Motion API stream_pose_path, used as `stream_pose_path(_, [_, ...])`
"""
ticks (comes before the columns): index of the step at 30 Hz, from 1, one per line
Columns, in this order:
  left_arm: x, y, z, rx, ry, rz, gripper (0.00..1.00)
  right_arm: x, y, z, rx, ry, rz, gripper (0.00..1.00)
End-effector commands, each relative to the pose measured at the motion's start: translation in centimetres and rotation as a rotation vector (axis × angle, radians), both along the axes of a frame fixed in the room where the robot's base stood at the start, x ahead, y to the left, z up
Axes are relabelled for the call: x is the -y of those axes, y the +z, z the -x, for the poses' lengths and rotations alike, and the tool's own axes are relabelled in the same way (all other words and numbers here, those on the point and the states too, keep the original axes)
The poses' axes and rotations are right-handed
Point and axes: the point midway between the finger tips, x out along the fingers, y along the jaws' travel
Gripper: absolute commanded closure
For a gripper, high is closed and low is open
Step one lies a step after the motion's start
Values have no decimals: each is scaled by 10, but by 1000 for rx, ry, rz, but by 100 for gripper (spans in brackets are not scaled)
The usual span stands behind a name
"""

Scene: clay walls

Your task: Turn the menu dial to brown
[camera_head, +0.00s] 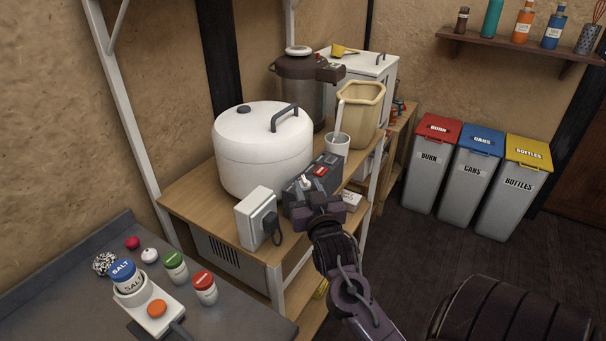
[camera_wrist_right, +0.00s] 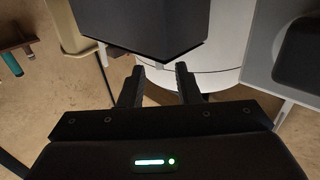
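A dark control box (camera_head: 326,172) with a red label stands at the front of the wooden table, beside the big white cooker (camera_head: 262,150). A small pale knob (camera_head: 306,183) shows on the box, just behind my gripper. It may be the menu dial; its markings and any brown setting are too small to read. My right gripper (camera_head: 308,198) is in front of the box and partly hides it. In the right wrist view its fingers (camera_wrist_right: 160,72) are apart with nothing between them; the dark box (camera_wrist_right: 140,25) is beyond them. My left gripper is not in view.
A white socket box (camera_head: 257,218) with a black plug stands left of my right gripper. A white cup (camera_head: 337,143) and a beige container (camera_head: 360,108) stand behind the control box. A grey counter (camera_head: 240,322) with shakers is at lower left. Floor is clear before the bins.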

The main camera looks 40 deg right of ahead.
Motion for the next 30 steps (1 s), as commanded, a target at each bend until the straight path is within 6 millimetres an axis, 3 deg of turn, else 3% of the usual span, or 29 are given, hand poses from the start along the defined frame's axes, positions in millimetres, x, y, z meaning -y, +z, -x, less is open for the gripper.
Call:
stream_pose_path(3, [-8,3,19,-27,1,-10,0,10,3,-17,0,-1,2,70])
stream_pose_path(7, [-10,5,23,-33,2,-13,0,16,1,-30,0,0,0,70])
stream_pose_path(18, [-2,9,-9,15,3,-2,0,20,0,-36,-2,0,-1,70])
stream_pose_path(25, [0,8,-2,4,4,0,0,20,0,-36,-2,0,-1,99])
stream_pose_path(30, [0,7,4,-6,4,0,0,20,0,-36,-2,0,-1,100])
